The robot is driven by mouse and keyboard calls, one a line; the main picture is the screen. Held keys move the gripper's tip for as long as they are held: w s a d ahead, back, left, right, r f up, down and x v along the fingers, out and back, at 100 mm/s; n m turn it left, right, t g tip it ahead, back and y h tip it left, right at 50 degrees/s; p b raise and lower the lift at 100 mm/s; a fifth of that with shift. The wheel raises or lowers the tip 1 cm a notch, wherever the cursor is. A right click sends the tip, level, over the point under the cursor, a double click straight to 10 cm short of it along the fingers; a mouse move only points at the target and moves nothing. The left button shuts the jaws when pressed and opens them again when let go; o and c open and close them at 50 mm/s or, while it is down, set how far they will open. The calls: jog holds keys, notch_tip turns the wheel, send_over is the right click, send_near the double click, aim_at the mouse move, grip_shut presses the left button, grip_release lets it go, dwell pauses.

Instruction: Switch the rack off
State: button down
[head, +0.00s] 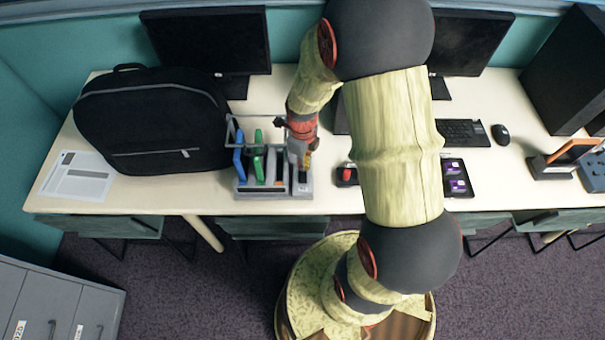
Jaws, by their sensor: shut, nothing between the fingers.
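The rack (242,187) is a grey unit with a wire frame behind it, near the front edge of the long desk. Blue and green flat pieces stand in its left slots, with orange and dark details beside them. My gripper (305,162) is shut and empty, pointing down over the rack's right end. I cannot tell whether it touches the rack. A grey block (303,188) shows at that right end, below my fingertips. The rack's switch and its position are too small or hidden to make out.
A black backpack (150,115) stands left of the rack. A small dark box with a red top (347,174) sits to its right, close to my arm. A black tray (447,168) with purple items, a keyboard (460,132) and monitors (208,40) are also on the desk.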

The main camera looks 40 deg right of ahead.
jog(key=shift+r+p, duration=1.5)
jog(key=shift+r, duration=0.6)
jog(key=n, duration=0.3)
jog(key=shift+s+a, duration=0.1)
jog(key=shift+s, duration=0.2)
jog(key=s+a+r+n+g, duration=0.1)
jog(key=s+n, duration=0.3)
jog(key=n, duration=0.3)
notch_tip(320, 180, up, 20)
jog(key=n+t, duration=0.3)
jog(key=n, duration=1.5)
send_over(303, 175)
jog(key=s+a, duration=0.8)
jog(key=s, duration=0.1)
jog(key=s+a+r+n+t, duration=0.1)
jog(key=a+r, duration=0.1)
jog(key=r, duration=0.3)
jog(key=s+a+r+n+t, duration=0.1)
jog(key=r+t, duration=0.1)
jog(key=r, duration=0.3)
jog(key=shift+s+a+n+t, duration=0.25)
jog(key=shift+a+n+t, duration=0.05)
jog(key=shift+a+n, duration=0.1)
